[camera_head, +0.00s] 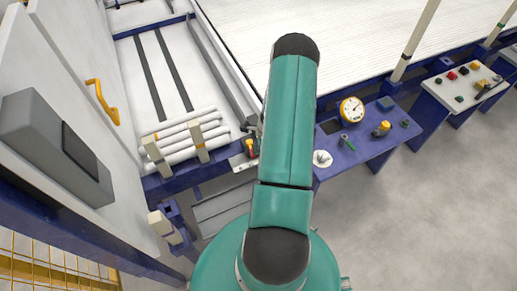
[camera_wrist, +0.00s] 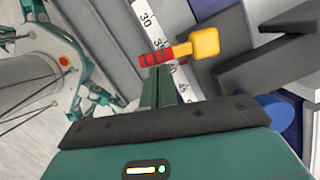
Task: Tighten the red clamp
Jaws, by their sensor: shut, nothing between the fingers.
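The red clamp (camera_wrist: 157,55) shows in the wrist view as a short red ribbed piece joined to a yellow knob (camera_wrist: 205,43), lying across a white scale with black numbers. In the head view a small red and yellow piece (camera_head: 250,148) shows just left of my arm, beside the pipe rack. My gripper (camera_wrist: 158,76) is shut, with nothing between its fingers. Its tips overlap the lower edge of the red part in the wrist view; I cannot tell whether they touch. In the head view my arm hides the gripper.
White pipes (camera_head: 185,135) lie stacked behind two beige posts left of the arm. A blue bench (camera_head: 370,145) with a round yellow gauge (camera_head: 351,110) and small tools stands to the right. A grey panel box (camera_head: 55,145) is at far left. Open floor lies at lower right.

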